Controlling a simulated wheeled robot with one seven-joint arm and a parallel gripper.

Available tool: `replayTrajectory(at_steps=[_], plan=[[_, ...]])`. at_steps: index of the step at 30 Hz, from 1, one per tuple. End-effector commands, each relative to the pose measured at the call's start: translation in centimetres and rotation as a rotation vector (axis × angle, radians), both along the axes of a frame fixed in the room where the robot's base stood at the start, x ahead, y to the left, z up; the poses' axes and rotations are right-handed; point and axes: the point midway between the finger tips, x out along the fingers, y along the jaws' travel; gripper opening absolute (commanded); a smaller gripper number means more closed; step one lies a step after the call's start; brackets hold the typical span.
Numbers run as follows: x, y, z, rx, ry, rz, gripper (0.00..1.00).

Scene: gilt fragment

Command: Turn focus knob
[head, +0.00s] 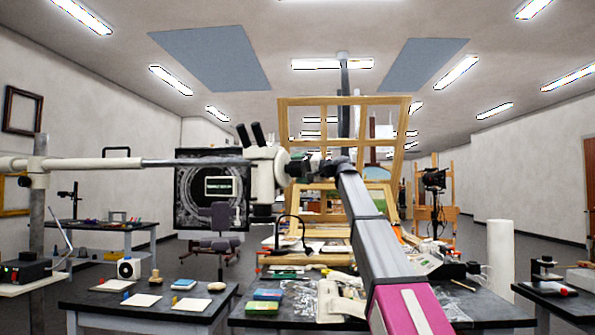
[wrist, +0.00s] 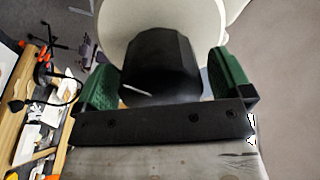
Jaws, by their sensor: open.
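The focus knob (wrist: 160,68) is a black, faceted knob with a white line on it, on the cream microscope body behind it in the wrist view. In the head view, the microscope (head: 263,175) hangs on a horizontal boom. My gripper (head: 303,166) is at its right side, where the knob is mostly hidden. In the wrist view, my gripper (wrist: 158,72) is open, with one green finger on each side of the knob. A gap shows near the right finger; whether the left finger touches the knob I cannot tell.
The boom (head: 195,162) runs left to a post. A dark screen (head: 212,190) stands behind the microscope. A wooden easel (head: 345,105) stands behind my arm. Below are cluttered tables, one with small blocks and sheets (head: 145,300). A white roll (head: 500,255) stands at the right.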

Motion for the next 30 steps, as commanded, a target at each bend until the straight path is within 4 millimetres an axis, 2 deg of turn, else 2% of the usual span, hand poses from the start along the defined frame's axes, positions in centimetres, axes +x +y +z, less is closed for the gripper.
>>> replayTrajectory(at_steps=[9, 15, 21, 30], plan=[[-2.2, -5.3, -0.2, 0.000, 0.000, -0.002, 0.97], [-3.2, -8.1, -0.2, -0.001, 0.000, 0.000, 0.97], [-3.7, -9.3, -0.1, 0.000, 0.000, 0.000, 0.97], [-3.7, -9.4, -0.1, 0.000, 0.000, 0.000, 0.97]])
